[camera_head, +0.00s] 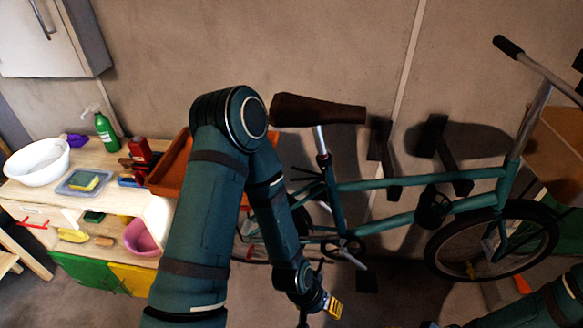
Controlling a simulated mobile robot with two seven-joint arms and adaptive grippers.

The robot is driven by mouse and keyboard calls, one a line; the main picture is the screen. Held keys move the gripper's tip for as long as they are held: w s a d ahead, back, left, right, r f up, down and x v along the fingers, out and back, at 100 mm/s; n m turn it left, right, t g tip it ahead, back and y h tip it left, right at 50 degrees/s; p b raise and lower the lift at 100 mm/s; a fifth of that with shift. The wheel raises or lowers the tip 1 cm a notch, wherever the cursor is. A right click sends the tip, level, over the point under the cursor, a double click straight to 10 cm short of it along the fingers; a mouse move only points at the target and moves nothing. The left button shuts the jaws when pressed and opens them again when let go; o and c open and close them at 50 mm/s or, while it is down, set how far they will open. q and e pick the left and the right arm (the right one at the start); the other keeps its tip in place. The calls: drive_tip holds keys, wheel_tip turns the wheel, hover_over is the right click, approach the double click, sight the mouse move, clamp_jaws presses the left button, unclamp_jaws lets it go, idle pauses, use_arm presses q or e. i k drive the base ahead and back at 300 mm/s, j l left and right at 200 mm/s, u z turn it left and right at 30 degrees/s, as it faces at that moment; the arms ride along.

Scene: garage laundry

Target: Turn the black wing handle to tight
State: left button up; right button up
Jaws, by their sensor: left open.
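A teal bicycle (400,190) stands against the wall, right of centre. Small dark parts (305,173) stick out beside its seat post, under the brown saddle (318,111). They may be the black wing handle, but they are too small to tell, and I cannot read how the handle is turned. My left arm crosses the middle, in front of the rear wheel. My left gripper (322,307) points down, low in front of the bicycle, below and apart from the seat post. It is open, with a yellow part on one finger. My right arm shows at the lower right; its gripper is out of frame.
A wooden bench (20,190) at left holds a white bowl (37,160), a sponge on a tray (84,181), a green bottle (105,132) and an orange tray (172,168). A white cabinet (50,50) hangs above. Black wall brackets (436,140) stand behind the bicycle.

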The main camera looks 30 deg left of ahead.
sight(323, 166)
drive_tip(key=u, duration=0.65)
drive_tip(key=i+j+z, duration=0.2)
drive_tip(key=j, duration=0.25)
drive_tip(key=j+z, duration=0.15)
drive_tip(key=j, duration=0.3)
drive_tip(key=z, duration=1.25)
